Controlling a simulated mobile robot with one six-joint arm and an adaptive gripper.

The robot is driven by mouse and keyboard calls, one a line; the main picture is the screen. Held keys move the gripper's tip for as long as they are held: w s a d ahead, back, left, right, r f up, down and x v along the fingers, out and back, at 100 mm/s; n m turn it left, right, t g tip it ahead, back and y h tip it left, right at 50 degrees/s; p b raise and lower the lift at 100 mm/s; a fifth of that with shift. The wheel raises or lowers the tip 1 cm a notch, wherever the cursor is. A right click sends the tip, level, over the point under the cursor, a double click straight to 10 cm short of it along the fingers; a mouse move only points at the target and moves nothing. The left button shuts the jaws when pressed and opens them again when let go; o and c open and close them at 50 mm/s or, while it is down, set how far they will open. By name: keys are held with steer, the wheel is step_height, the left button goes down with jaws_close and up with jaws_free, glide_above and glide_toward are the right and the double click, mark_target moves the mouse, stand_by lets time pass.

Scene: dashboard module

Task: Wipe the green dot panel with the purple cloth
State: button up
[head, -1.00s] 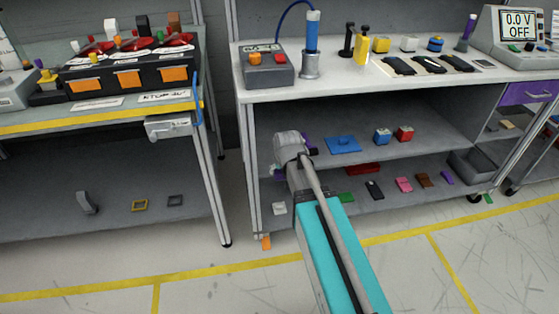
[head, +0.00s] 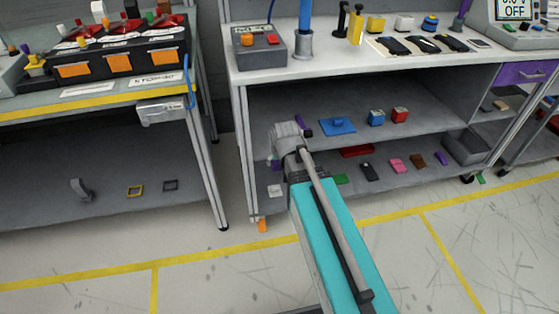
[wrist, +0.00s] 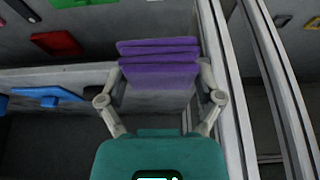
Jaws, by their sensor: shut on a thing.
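The purple cloth (wrist: 158,62) is a folded, layered piece between the two fingers of my gripper (wrist: 160,78) in the wrist view. My gripper is shut on it, with one finger at each side. In the head view my gripper (head: 286,140) is at the left end of the shelf unit, and a small bit of purple shows beside it. I cannot pick out a panel with a green dot for sure. A flat green piece (wrist: 82,3) lies at the top edge of the wrist view.
The shelf unit's left leg (head: 246,165) stands close to my gripper. Its shelves hold a blue plate (head: 337,126), a red block (head: 400,115) and several small pieces. A workbench (head: 100,104) with a yellow edge stands left, with a gap between.

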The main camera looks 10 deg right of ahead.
steer(key=o, duration=0.6)
steer(key=c, duration=0.5)
